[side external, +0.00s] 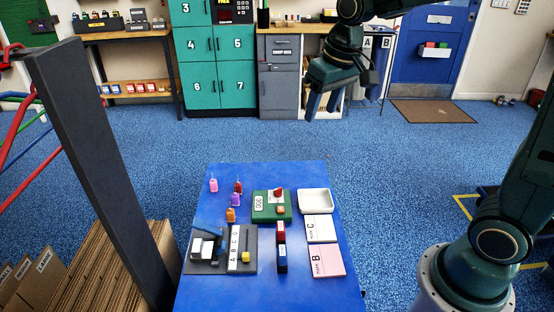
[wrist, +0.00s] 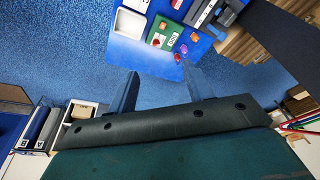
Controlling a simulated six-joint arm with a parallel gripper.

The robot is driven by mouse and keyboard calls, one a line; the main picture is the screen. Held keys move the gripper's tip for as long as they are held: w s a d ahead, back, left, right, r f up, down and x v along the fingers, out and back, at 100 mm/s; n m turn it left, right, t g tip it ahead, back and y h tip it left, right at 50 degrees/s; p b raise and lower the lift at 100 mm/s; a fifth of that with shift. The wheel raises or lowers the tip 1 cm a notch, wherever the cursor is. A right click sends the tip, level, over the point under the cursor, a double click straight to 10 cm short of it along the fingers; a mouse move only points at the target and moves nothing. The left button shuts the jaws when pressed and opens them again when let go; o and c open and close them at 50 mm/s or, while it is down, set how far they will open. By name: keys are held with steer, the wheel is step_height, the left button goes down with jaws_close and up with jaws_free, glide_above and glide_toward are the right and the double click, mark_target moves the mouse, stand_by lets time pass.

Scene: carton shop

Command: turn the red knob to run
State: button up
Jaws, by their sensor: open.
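The red knob (side external: 278,193) sits on a white plate on the green control box (side external: 262,214), near the middle of the blue table. An orange button shows beside the knob. Which mark the knob points at is too small to read. In the wrist view the green box (wrist: 172,42) is near the top, and the red knob (wrist: 157,41) is small on it. My gripper (side external: 321,108) is open and empty, high above and beyond the table's far edge. Its two fingers (wrist: 160,90) stand apart in the wrist view, with nothing between them.
A white tray (side external: 315,201) and cards marked C (side external: 321,229) and B (side external: 326,261) lie right of the box. Red and blue blocks (side external: 281,257) stand in front. Small bottles (side external: 235,200) are left. A black device (side external: 208,247) is front left. A dark post (side external: 95,160) rises left.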

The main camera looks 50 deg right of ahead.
steer(key=w+d+f+g, duration=0.2)
steer(key=w+f, duration=0.6)
steer(key=w, duration=0.2)
steer(key=m+g, duration=0.1)
steer(key=m, duration=0.1)
glide_above(278, 188)
step_height(278, 188, down, 13)
step_height(278, 188, down, 14)
steer(key=shift+r, duration=0.15)
steer(key=shift+c, duration=0.2)
steer(key=c, duration=0.9)
